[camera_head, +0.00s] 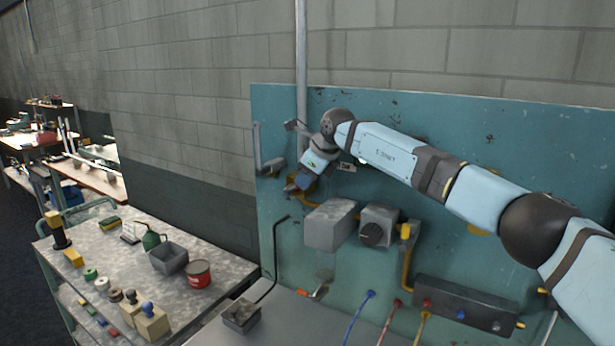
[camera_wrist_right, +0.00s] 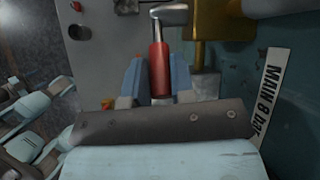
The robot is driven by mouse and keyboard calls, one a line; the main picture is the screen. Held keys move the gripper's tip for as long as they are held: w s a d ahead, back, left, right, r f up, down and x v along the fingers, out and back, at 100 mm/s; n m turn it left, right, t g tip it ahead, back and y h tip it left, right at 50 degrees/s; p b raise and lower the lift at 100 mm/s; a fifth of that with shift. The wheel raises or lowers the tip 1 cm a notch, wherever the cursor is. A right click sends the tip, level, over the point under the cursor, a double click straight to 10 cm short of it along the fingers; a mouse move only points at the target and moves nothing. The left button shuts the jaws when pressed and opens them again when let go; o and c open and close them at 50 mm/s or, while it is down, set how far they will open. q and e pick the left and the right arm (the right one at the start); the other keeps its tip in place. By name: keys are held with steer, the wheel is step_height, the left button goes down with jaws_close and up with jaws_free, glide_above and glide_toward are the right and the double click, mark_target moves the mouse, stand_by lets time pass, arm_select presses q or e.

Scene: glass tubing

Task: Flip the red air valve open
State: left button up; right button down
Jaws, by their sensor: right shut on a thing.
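In the right wrist view, the red valve handle (camera_wrist_right: 159,70) stands between the two blue fingers of my right gripper (camera_wrist_right: 159,80), which is shut on it. The handle's metal stem (camera_wrist_right: 168,14) reaches up beyond the fingers. My left gripper is in neither view.
The teal panel (camera_head: 520,140) carries a grey box (camera_head: 328,225), a box with a black knob (camera_head: 373,234) and a dark manifold (camera_head: 465,305) below my right arm. A cart (camera_head: 120,285) at left holds a red can (camera_head: 198,274), a grey bin (camera_head: 168,258) and small parts.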

steer(key=c, duration=1)
jaws_free()
steer(key=shift+o, duration=0.2)
steer(key=shift+s+d+r, duration=0.15)
steer(key=shift+d+r, duration=0.1)
steer(key=shift+r, duration=0.1)
steer(key=b+v, duration=0.3)
steer(key=v, duration=1)
steer(key=shift+a, duration=0.15)
